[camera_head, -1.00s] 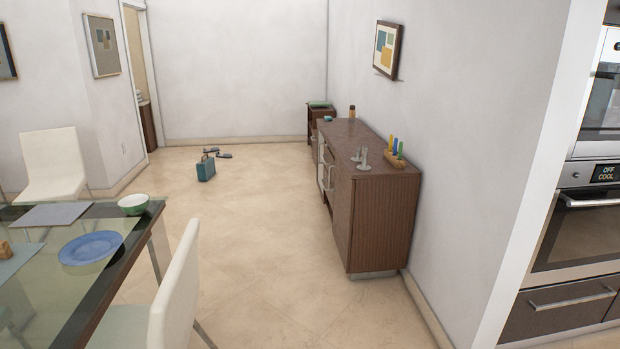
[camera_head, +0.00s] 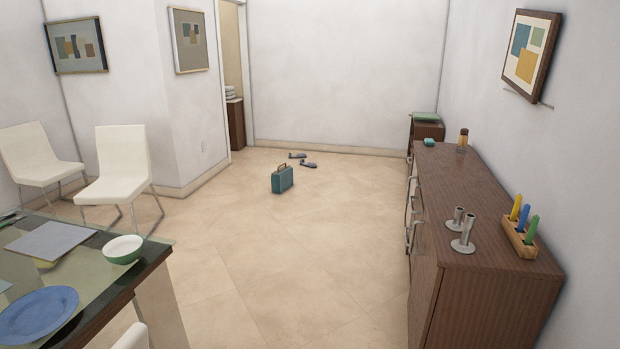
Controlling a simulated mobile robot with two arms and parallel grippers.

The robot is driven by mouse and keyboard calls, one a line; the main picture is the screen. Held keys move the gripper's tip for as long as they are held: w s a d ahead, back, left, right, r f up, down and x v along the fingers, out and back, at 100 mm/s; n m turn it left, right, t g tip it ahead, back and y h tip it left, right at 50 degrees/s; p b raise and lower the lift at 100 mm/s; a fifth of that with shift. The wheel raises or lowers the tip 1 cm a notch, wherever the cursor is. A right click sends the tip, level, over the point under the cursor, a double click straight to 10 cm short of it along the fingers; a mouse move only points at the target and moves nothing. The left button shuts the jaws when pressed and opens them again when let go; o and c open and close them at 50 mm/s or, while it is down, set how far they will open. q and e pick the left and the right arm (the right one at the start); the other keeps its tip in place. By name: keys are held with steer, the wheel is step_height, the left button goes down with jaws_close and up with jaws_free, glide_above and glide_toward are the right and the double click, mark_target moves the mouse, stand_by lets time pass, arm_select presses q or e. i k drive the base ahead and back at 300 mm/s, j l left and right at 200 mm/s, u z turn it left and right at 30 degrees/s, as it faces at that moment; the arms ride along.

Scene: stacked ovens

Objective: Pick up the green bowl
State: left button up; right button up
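The green bowl (camera_head: 123,249), white inside and green outside, sits upright near the right corner of the glass-topped dining table (camera_head: 146,267) at the lower left. A grey placemat (camera_head: 50,240) lies to its left and a blue plate (camera_head: 37,314) lies nearer to me. Neither of my grippers shows in the head view.
A brown sideboard (camera_head: 480,200) stands along the right wall, with candle holders (camera_head: 463,232) on top. White chairs (camera_head: 122,170) stand behind the table. The middle floor is clear.

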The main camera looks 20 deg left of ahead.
mark_target(125, 249)
steer(key=i+j+u, duration=0.1)
steer(key=i+u, duration=0.15)
steer(key=i, duration=0.25)
steer(key=i+u, duration=0.3)
steer(key=i, duration=0.25)
steer(key=i+l+u, duration=0.25)
steer(key=i, duration=0.25)
steer(key=i+l+u, duration=0.15)
steer(key=i+u, duration=0.15)
steer(key=i, duration=0.2)
steer(key=i+u, duration=0.3)
steer(key=u, duration=0.15)
steer(key=i+u, duration=0.3)
steer(key=u, duration=0.15)
steer(key=i+l+u, duration=0.25)
steer(key=u, duration=0.2)
steer(key=i+l+u, duration=0.3)
steer(key=u, duration=0.15)
steer(key=i+l+u, duration=0.15)
steer(key=l+u, duration=0.3)
steer(key=i+l+u, duration=0.2)
steer(key=u, duration=0.15)
steer(key=i+l+u, duration=0.15)
steer(key=l+u, duration=0.15)
steer(key=i+l+u, duration=0.1)
steer(key=l+u, duration=0.6)
steer(key=i+l, duration=0.05)
steer(key=l, duration=0.05)
